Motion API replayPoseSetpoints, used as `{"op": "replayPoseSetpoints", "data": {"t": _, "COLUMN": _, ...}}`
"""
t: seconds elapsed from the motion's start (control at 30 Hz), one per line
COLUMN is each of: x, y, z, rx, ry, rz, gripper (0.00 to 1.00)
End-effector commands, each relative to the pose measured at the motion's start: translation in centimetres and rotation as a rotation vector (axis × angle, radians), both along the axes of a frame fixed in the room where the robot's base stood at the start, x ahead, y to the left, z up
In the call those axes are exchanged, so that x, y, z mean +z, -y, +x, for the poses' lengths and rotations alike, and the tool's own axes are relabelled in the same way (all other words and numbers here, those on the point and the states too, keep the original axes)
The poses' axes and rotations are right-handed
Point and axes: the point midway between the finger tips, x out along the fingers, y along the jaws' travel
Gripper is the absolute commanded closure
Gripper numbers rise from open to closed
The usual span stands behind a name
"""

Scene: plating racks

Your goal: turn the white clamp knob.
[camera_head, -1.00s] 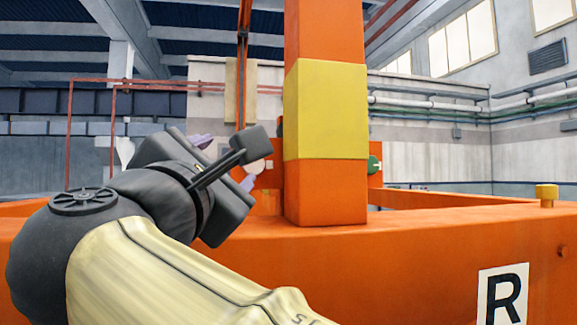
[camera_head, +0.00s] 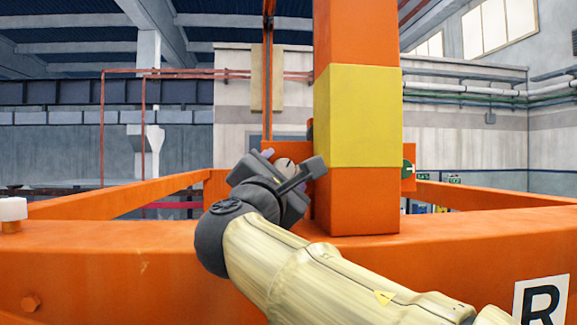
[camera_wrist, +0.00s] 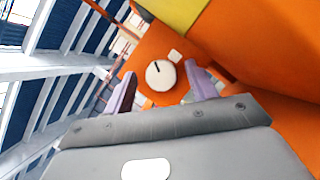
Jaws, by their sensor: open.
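The white clamp knob (camera_wrist: 160,75) is a round white disc with a short dark mark, set on an orange plate (camera_wrist: 150,46). In the wrist view it lies between my two pale purple fingers, farther off than their tips. My gripper (camera_wrist: 160,82) is open and empty, with a finger on each side of the knob in the picture. In the head view the knob (camera_head: 284,163) shows as a pale disc just past my gripper, its lower part hidden by it. I see no contact with it.
A thick orange post (camera_head: 362,200) with a yellow band (camera_head: 360,115) stands close right of my gripper. A green knob (camera_head: 408,169) is right of the post. A wide orange beam (camera_head: 120,255) crosses in front, with a white peg (camera_head: 12,209) at its left. Left of the gripper is open space.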

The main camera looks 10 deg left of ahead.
Motion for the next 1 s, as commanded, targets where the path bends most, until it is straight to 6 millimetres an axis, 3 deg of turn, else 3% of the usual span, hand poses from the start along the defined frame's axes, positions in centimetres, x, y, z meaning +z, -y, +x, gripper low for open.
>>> {"op": "replayPoseSetpoints", "data": {"t": 0.2, "x": -0.08, "y": -0.01, "z": 0.00, "rx": 0.000, "ry": 0.000, "rz": 0.000, "gripper": 0.45}}
{"op": "replayPoseSetpoints", "data": {"t": 0.43, "x": -0.07, "y": -0.01, "z": -0.02, "rx": 0.000, "ry": 0.000, "rz": 0.000, "gripper": 0.88}}
{"op": "replayPoseSetpoints", "data": {"t": 1.0, "x": -0.01, "y": -0.05, "z": -0.03, "rx": -0.001, "ry": -0.031, "rz": 0.123, "gripper": 0.88}}
